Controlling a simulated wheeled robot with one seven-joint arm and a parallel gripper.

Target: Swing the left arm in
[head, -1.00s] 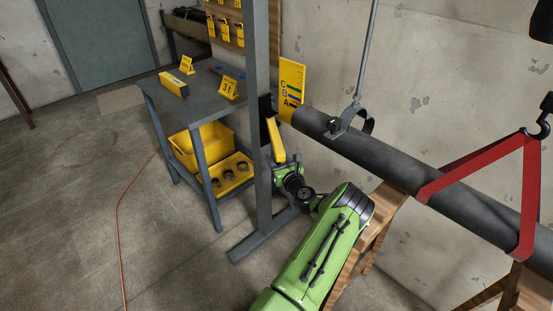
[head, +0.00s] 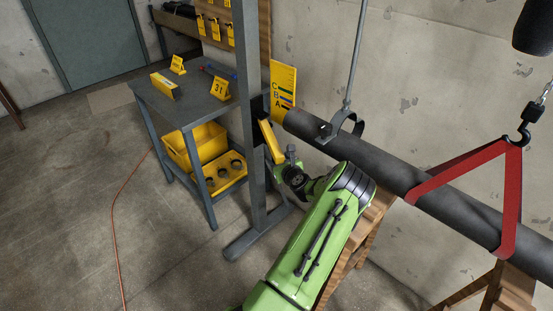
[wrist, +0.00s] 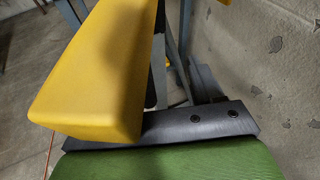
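The left arm, a yellow bar (head: 271,141), is attached to the grey upright post (head: 250,150) and slants down to the right from it, below the left end of the dark pipe (head: 380,165). My gripper (head: 284,165) is at the lower end of the yellow bar, touching it or very close. In the wrist view the yellow bar (wrist: 95,75) is large and fills the upper left, just beyond a dark bar and a green surface. My fingertips cannot be made out in either view, so their opening is unclear.
A hanger ring (head: 345,125) on a rod surrounds the pipe. A red sling (head: 505,185) holds the pipe at right. A yellow letter board (head: 284,85) stands behind the pipe end. A grey bench (head: 200,107) with yellow bins is left of the post. Wooden stands support the right side.

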